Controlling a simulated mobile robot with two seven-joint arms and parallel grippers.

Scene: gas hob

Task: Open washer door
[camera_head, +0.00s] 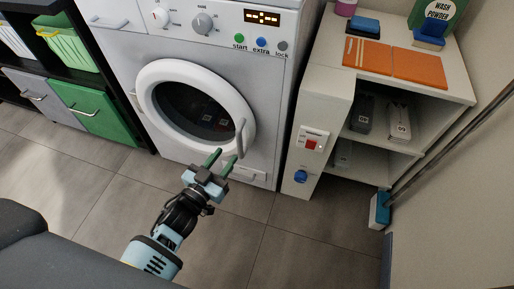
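The white washer (272,88) stands at the top middle in the head view. Its round door (158,119) has a white ring, dark glass and looks shut. A grey upright handle (240,138) sits on the door's right side. My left gripper (221,162) is just below the handle, in front of the washer's lower part. Its two green fingers are apart with nothing between them. Whether a fingertip touches the handle or door rim cannot be told. My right gripper is not in view.
A white shelf (455,75) stands right of the washer, with a red switch (311,145) on its front panel. A broom (379,211) leans beside it. A black rack with green bins (105,115) is at left. The tiled floor (240,235) in front is clear.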

